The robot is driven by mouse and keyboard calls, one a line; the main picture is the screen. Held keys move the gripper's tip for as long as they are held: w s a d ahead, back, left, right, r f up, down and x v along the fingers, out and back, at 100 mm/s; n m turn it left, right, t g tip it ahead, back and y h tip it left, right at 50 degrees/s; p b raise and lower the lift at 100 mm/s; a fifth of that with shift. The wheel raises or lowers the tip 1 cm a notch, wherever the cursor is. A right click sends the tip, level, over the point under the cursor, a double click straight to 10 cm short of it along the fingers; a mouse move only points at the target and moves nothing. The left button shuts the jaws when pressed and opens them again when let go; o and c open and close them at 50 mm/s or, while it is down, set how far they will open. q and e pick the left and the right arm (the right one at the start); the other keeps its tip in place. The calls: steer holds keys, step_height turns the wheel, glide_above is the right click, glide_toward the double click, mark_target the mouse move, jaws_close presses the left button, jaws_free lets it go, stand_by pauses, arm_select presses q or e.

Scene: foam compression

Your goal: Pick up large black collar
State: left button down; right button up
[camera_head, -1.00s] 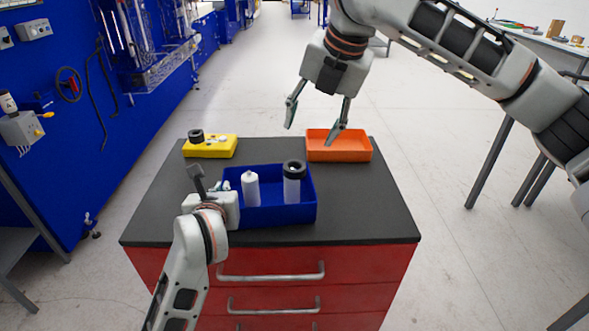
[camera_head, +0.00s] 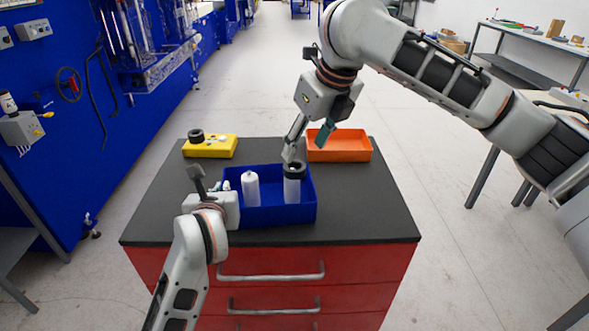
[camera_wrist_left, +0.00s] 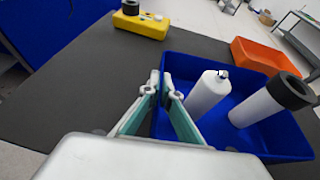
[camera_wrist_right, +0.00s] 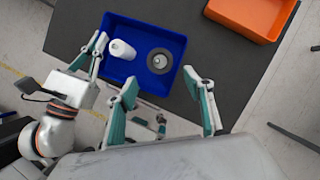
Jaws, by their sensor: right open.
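The large black collar (camera_head: 295,171) sits on top of a white cylinder (camera_head: 292,190) standing in a blue bin (camera_head: 267,216). The collar also shows in the left wrist view (camera_wrist_left: 289,91) and from above in the right wrist view (camera_wrist_right: 159,61). My right gripper (camera_head: 306,150) is open and empty. In the head view its left fingertip overlaps the collar's upper edge; contact cannot be told. In the right wrist view the collar lies beyond the fingertips.
A white bottle (camera_head: 250,188) stands in the bin left of the cylinder. A yellow block (camera_head: 211,150) with another black ring (camera_head: 196,135) is at the back left. An empty orange tray (camera_head: 345,149) is at the back right. The dark tabletop (camera_head: 365,205) is clear on the right.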

steer(key=shift+x, duration=3.75)
steer(key=shift+w+r, duration=0.1)
steer(key=c, duration=1.3)
step_height(320, 180, up, 12)
glide_toward(298, 163)
steer(key=shift+w+a+f, duration=0.1)
steer(key=shift+a+f, duration=0.25)
steer(key=shift+f, duration=0.5)
steer(key=shift+w+a+f, duration=0.1)
steer(key=shift+a+f, duration=0.3)
steer(key=shift+f, duration=0.5)
steer(key=shift+w+a+f, duration=0.1)
steer(key=shift+a+f, duration=0.25)
steer(key=shift+f, duration=0.5)
